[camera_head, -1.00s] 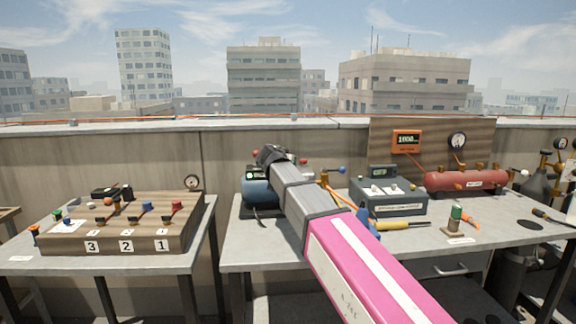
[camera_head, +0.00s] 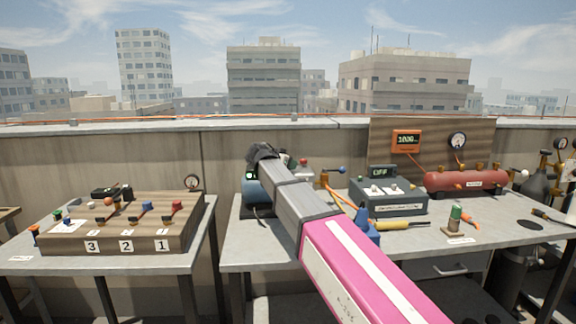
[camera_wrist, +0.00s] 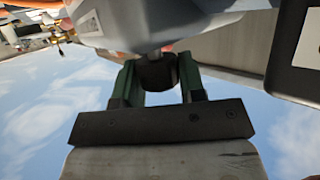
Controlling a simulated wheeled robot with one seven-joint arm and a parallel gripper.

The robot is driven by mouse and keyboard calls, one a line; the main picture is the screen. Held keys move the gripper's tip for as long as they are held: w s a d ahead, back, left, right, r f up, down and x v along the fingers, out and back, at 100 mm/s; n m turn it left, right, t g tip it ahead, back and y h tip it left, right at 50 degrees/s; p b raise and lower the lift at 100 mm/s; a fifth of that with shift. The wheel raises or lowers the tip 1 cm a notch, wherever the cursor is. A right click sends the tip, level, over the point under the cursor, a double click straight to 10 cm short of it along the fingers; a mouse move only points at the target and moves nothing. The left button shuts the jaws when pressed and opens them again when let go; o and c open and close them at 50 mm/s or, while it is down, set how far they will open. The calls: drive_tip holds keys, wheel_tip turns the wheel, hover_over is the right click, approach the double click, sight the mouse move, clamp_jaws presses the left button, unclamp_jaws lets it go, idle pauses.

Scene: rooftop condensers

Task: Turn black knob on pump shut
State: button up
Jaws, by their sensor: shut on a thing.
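The pump (camera_head: 254,192) is a blue rounded body at the left end of the middle table, largely hidden behind my arm in the head view. In the wrist view its grey-looking body (camera_wrist: 150,22) fills the top, tilted. The black knob (camera_wrist: 158,74) sits on a short stem between the two green fingers of my gripper (camera_wrist: 158,70). The fingers are shut on the knob from both sides. In the head view my gripper (camera_head: 262,153) is over the pump, and the knob cannot be made out there.
A grey box (camera_head: 390,203) with an OFF display stands right of my arm. A red tank (camera_head: 466,181) is farther right. A yellow-handled tool (camera_head: 402,225) lies in front of the box. A wooden valve board (camera_head: 125,222) stands on the left table.

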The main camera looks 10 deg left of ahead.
drive_tip(key=shift+f, duration=0.1)
drive_tip(key=o, duration=0.9)
drive_tip(key=shift+o, duration=0.2)
drive_tip(key=shift+s, duration=0.15)
drive_tip(key=v, duration=1)
drive_tip(key=shift+s+a+r, duration=0.2)
drive_tip(key=shift+s, duration=0.05)
drive_tip(key=shift+s, duration=0.1)
